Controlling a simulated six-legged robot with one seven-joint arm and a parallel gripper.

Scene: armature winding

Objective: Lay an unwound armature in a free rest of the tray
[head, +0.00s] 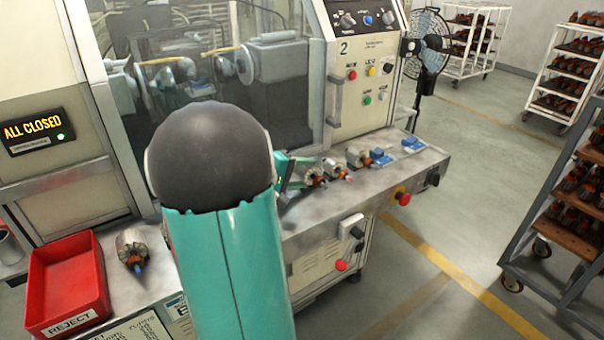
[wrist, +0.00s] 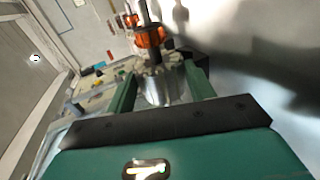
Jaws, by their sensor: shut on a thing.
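My gripper (wrist: 160,76) is shut on an armature (wrist: 159,90), with one green finger on each side of its grey core. An orange part and a dark shaft extend beyond the fingers in the wrist view. In the head view my arm hides much of the gripper; a teal part (head: 284,170) shows at the machine's ledge. Several armatures (head: 335,168) lie along this ledge, and I cannot tell whether the nearest is the held one. Blue rests (head: 412,145) on the ledge's right look empty. No tray is clearly identifiable.
A red reject bin (head: 66,285) stands at lower left, with another armature (head: 133,248) beside it. The machine's glass front (head: 230,60) is behind the ledge. A red stop button (head: 402,197) projects from the ledge's front. A loaded rack (head: 560,215) stands right, across open floor.

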